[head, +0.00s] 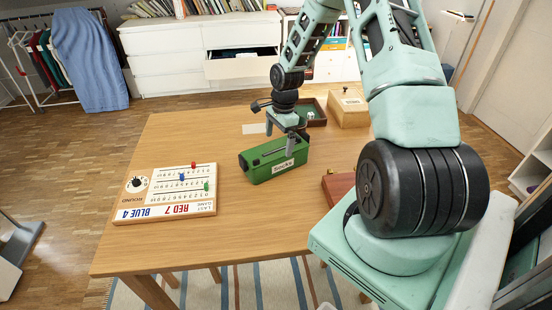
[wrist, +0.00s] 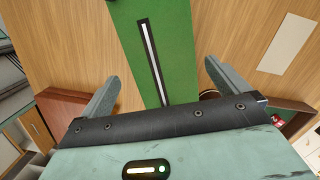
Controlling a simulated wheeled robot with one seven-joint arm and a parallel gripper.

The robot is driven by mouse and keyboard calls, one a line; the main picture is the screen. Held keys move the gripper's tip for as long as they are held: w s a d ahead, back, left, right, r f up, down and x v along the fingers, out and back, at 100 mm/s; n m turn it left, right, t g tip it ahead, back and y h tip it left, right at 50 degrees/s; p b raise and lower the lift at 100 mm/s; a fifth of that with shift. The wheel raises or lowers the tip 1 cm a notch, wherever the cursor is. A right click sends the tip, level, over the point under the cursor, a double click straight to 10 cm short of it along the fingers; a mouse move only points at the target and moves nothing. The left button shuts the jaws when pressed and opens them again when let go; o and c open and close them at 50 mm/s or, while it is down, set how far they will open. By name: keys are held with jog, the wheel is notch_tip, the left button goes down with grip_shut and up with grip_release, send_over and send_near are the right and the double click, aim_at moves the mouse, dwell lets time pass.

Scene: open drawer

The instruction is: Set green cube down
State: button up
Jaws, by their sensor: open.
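No separate green cube shows in either view. A long green box (head: 262,163) with a white label and a dark round opening at its left end lies on the wooden table. In the wrist view, its green top (wrist: 140,30) carries a long pale slot and lies between and beyond the fingers. My gripper (head: 280,138) is over the right part of this box, its fingers pointing down. The fingers (wrist: 158,78) are spread apart with nothing held between them. I cannot tell whether a finger touches the box.
A white scoreboard (head: 165,193) with coloured pegs lies at the table's left. A dark tray (head: 320,122) with a small pale cube (head: 311,115) and a light wooden box (head: 350,108) stand behind. A reddish-brown box (head: 338,187) is nearer right. The table's back left is clear.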

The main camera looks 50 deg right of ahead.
aim_at(276, 150)
jog(key=shift+w+a+f+p, duration=0.15)
jog(key=shift+f+p, duration=0.1)
jog(key=shift+f, duration=1.05)
jog(key=shift+w+a+f+p, duration=0.1)
jog(key=shift+a+f+p, duration=0.15)
jog(key=shift+f, duration=1.1)
jog(key=shift+w+a+f+p, duration=0.1)
jog(key=shift+f+p, duration=0.15)
jog(key=shift+f, duration=1.05)
jog(key=c, duration=1.2)
jog(key=shift+o, duration=0.2)
jog(key=shift+r, duration=0.1)
